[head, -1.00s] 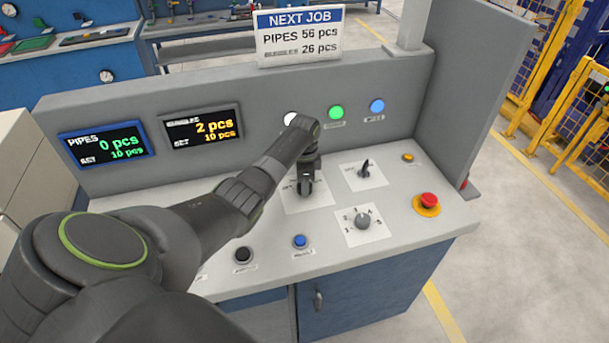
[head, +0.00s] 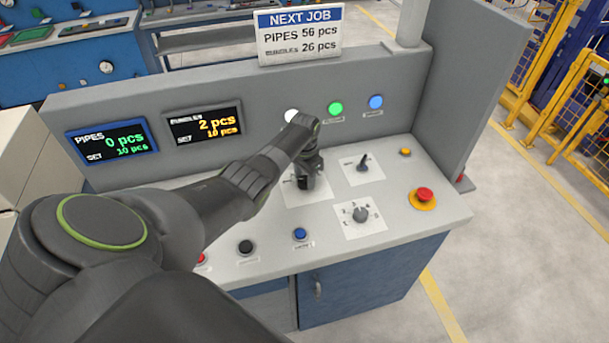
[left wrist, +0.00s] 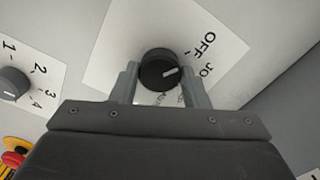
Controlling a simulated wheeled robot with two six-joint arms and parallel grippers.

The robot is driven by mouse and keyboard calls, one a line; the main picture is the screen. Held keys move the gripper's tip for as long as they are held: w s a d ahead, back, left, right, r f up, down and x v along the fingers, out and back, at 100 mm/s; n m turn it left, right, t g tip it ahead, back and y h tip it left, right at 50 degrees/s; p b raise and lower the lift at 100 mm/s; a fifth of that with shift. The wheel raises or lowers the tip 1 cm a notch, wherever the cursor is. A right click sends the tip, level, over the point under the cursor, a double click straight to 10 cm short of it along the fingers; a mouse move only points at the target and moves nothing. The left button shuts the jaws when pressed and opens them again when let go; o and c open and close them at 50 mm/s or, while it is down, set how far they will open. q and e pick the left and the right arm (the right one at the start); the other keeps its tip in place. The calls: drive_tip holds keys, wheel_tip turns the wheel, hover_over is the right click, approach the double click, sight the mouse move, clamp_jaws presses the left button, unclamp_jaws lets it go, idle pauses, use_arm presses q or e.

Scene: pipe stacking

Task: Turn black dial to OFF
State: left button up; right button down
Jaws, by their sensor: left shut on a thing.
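The black dial (left wrist: 160,69) sits on a white label plate (left wrist: 112,50) in the left wrist view. Its white pointer line aims to the upper right, toward the JO lettering and below the printed OFF. Another word on the label is partly hidden by the gripper. My left gripper (left wrist: 157,88) has one finger on each side of the dial and is shut on it. In the head view my left gripper (head: 308,180) reaches down over the dial's plate (head: 318,196) and hides most of the dial. My right gripper is not in view.
To the right are a small black switch (head: 364,163), a grey numbered knob (head: 360,214) and a red emergency button (head: 425,195). Blue (head: 300,234) and black (head: 246,247) push buttons line the front. Two displays (head: 204,126) and a NEXT JOB sign (head: 300,34) stand behind.

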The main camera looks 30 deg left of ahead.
sight(304, 179)
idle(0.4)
use_arm(q)
drive_tip(key=o, duration=1)
drive_tip(key=shift+r, duration=0.15)
drive_tip(key=shift+r, duration=0.3)
wheel_tip(304, 179, up, 17)
drive_tip(key=shift+f+b, duration=0.2)
drive_tip(key=shift+b, duration=0.95)
